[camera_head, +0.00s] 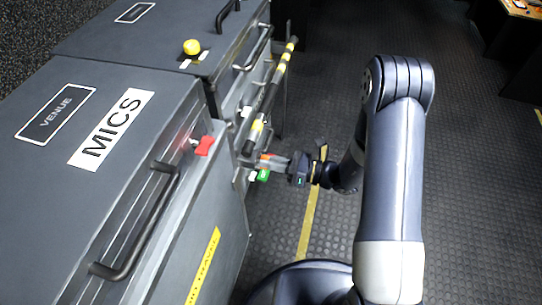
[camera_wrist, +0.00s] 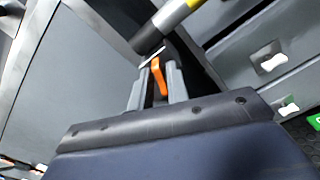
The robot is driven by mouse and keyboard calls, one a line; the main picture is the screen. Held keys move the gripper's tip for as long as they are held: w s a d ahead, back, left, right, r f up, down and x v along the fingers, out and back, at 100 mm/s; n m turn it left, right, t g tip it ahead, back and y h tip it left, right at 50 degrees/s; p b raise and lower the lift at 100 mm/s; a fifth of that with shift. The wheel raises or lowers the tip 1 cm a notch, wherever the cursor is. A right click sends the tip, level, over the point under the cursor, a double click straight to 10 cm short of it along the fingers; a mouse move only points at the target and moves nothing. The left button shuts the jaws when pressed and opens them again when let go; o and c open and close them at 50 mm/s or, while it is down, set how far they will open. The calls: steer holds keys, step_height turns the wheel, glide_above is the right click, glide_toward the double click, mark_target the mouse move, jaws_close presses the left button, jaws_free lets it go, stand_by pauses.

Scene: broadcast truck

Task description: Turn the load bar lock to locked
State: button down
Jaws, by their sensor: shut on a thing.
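The load bar (camera_head: 268,105) is a black bar with yellow bands that runs along the front of the cases. It also shows at the top of the wrist view (camera_wrist: 178,16). Its lock is an orange lever (camera_wrist: 158,76) just below the bar's near end. My gripper (camera_wrist: 157,84) is shut on the orange lever, with a grey finger on each side. In the head view, my gripper (camera_head: 274,162) reaches in from the right to the bar's near end, and the lever is a small orange-red patch there. The lever's exact angle is hard to tell.
A grey case labelled MICS (camera_head: 110,130) stands at the left, with a black handle (camera_head: 140,225) and a red latch (camera_head: 204,146). A green tag (camera_head: 264,175) is below my gripper. The dark floor (camera_head: 460,190) at right is clear.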

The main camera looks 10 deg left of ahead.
steer(key=m+p, duration=0.3)
steer(key=m, duration=0.3)
steer(key=m+p, duration=0.4)
steer(key=m, duration=0.3)
steer(key=shift+w+f, duration=0.1)
steer(key=shift+f, duration=0.1)
stand_by(0.4)
steer(key=c, duration=1.6)
jaws_free()
steer(key=shift+o, duration=0.2)
steer(key=shift+d, duration=0.1)
steer(key=d, duration=1)
steer(key=shift+s+d, duration=0.35)
steer(key=shift+s, duration=0.05)
